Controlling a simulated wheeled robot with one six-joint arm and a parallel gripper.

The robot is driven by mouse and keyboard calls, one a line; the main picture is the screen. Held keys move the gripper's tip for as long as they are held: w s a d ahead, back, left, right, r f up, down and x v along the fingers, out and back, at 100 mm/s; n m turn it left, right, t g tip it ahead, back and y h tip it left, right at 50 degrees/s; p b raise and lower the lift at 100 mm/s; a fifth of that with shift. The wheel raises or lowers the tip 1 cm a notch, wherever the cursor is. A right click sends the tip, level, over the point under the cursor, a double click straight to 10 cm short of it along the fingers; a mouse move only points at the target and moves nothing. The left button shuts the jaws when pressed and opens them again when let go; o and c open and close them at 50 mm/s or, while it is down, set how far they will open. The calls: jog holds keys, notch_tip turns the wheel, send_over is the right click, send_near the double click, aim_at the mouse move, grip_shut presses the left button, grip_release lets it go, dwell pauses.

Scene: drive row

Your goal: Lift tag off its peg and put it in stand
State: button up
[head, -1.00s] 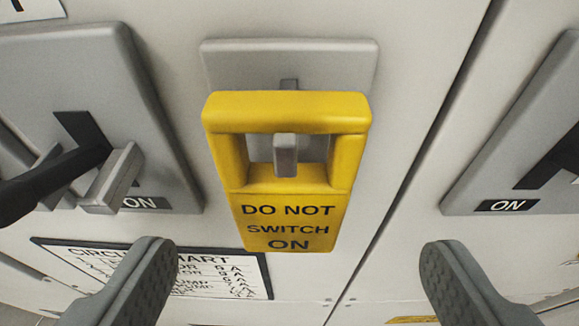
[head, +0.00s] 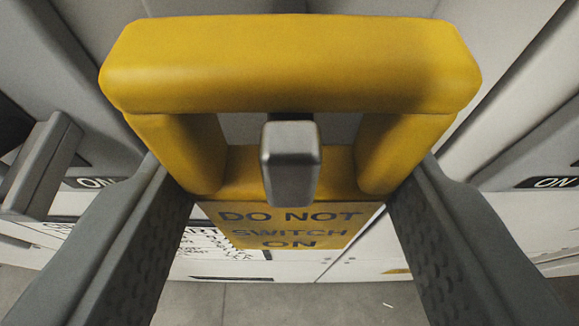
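The yellow tag (head: 290,62) hangs on its peg (head: 291,160) in the middle of the head view. The grey peg pokes out through the opening under the tag's thick top bar. The tag's lower plate reads "DO NOT SWITCH ON". My gripper (head: 291,215) is open, with one ridged finger at each side of the tag. The fingers overlap the tag's side edges in the picture; I cannot tell whether they touch it. The stand is not in view.
A grey switch handle (head: 42,165) sticks out at the left, close to my left finger. An "ON" label (head: 555,183) marks another switch panel at the right. A printed chart (head: 215,243) is below, partly hidden. The floor shows at the bottom.

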jog(key=c, duration=0.4)
jog(key=shift+r, duration=0.1)
jog(key=shift+r, duration=0.65)
jog(key=s+r, duration=0.1)
jog(key=s, duration=1.7)
jog(key=shift+r, duration=0.35)
jog(key=shift+s, duration=0.1)
jog(key=s, duration=0.7)
jog(key=shift+s, duration=0.2)
